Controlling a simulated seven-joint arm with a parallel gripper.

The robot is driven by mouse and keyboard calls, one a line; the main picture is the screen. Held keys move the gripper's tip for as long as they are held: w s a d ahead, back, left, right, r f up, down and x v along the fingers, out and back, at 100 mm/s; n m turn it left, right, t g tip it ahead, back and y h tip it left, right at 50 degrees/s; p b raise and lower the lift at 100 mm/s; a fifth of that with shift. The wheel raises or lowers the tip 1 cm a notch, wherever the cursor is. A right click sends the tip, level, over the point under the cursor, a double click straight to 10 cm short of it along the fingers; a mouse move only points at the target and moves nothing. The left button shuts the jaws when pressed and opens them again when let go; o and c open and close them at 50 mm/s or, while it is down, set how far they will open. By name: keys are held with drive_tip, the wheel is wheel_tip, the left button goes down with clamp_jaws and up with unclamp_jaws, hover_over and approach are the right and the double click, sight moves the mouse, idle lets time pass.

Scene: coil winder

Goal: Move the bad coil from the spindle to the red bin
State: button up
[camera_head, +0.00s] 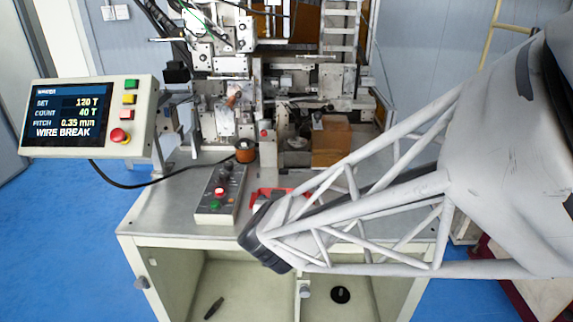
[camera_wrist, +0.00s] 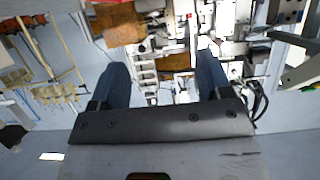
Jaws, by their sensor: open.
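A copper-coloured coil (camera_head: 245,152) stands upright at the front of the winding machine in the head view; I cannot tell how it sits on the spindle. A bright red edge (camera_head: 262,194), which looks like part of the red bin, shows on the bench behind my arm; most of it is hidden. My gripper (camera_head: 264,238) is over the bench's front edge, in front of the red edge and clear of the coil. In the wrist view, the two dark fingers of my gripper (camera_wrist: 164,70) are spread with nothing between them.
A control screen (camera_head: 66,116) reading "WIRE BREAK" stands at the left. A button box (camera_head: 221,194) lies on the bench (camera_head: 165,215). A brown block (camera_head: 331,143) is right of the coil. The open bench area is at the front left.

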drive_tip(key=s+d+r+g, duration=0.2)
drive_tip(key=s+d+g, duration=0.3)
drive_tip(key=s+d, duration=0.5)
drive_tip(key=s+d+r+g, duration=0.2)
drive_tip(key=s+d+g, duration=0.4)
drive_tip(key=s+d, duration=0.4)
drive_tip(key=shift+s+d+r, duration=0.2)
drive_tip(key=shift+s+d, duration=0.15)
drive_tip(key=shift+d, duration=0.5)
